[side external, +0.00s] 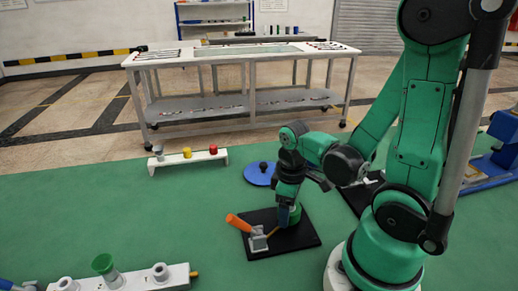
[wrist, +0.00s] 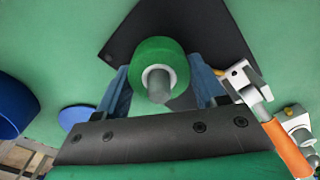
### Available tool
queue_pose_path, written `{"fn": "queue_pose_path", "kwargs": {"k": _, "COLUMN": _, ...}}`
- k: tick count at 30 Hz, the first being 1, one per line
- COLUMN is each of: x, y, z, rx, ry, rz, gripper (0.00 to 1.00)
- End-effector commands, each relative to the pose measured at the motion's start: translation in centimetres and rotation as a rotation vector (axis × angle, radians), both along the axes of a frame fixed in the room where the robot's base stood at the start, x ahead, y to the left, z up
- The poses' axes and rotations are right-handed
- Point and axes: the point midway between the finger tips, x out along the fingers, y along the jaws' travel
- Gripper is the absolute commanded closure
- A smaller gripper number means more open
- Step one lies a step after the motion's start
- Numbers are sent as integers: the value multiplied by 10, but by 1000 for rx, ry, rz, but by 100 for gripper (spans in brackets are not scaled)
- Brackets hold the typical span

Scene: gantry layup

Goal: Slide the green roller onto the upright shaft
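The green roller (wrist: 158,52) sits around the grey upright shaft (wrist: 159,88), whose end stands out through the roller's hole in the wrist view. In the side view the roller (side external: 295,212) is low over the black base plate (side external: 300,237), partly hidden by a finger. I cannot tell whether it touches the plate. My gripper (wrist: 160,82) has its blue fingers on both sides of the roller, seemingly against it. My gripper (side external: 287,215) points down in the side view, where the shaft is hidden.
An orange-handled clamp (side external: 240,223) stands on the plate beside my gripper. A blue disc (side external: 261,173) lies behind. White racks stand at the back (side external: 188,160) and front left (side external: 135,281).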

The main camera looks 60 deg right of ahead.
Motion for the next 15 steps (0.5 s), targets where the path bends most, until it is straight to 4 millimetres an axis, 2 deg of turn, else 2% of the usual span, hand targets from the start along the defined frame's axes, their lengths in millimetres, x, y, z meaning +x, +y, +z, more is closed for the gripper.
{"fn": "queue_pose_path", "kwargs": {"k": 1, "x": 0, "y": 0, "z": 0, "rx": 0, "ry": 0, "rz": 0, "gripper": 22}}
{"fn": "queue_pose_path", "kwargs": {"k": 3, "x": 0, "y": 0, "z": 0, "rx": 0, "ry": 0, "rz": 0, "gripper": 2}}
{"fn": "queue_pose_path", "kwargs": {"k": 15, "x": 0, "y": 0, "z": 2, "rx": 0, "ry": 0, "rz": 0, "gripper": 2}}
